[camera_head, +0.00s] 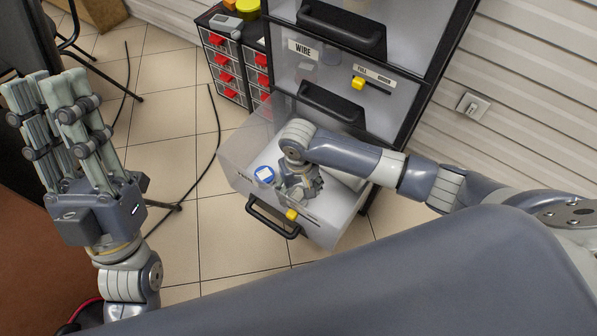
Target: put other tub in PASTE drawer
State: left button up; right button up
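A tub with a blue and white lid (265,174) is in the open translucent bottom drawer (338,232), near its left front. The drawer's label is too hidden to read. My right gripper (303,188) points down into this drawer, just right of the tub. Its fingers are small and partly covered by my wrist, so I cannot tell whether they hold anything. My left gripper (55,88) is raised at the left, fingers up and spread, with nothing between them. I cannot make out a second tub clearly.
A small black cabinet with red-handled drawers (224,60) stands behind. Black hoses (213,135) lie on the tiled floor. A wall socket (473,106) is at right.

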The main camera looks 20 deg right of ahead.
aim_at(299, 195)
notch_tip(299, 195, up, 4)
jog(key=shift+r+p, duration=0.1)
jog(key=shift+p, duration=0.8)
pick_arm(q)
jog(key=w+f+g+y+p, duration=0.1)
jog(key=w+f+g+y, duration=0.1)
jog(key=w+f+g, duration=0.3)
jog(key=w+f+g+y+p, duration=0.1)
jog(key=w+f+g, duration=0.4)
jog(key=f, duration=0.4)
jog(key=shift+d+f+g+y, duration=0.3)
jog(key=shift+d+y, duration=0.1)
pick_arm(e)
jog(key=shift+r, duration=2.3)
pick_arm(q)
jog(key=shift+w, duration=0.1)
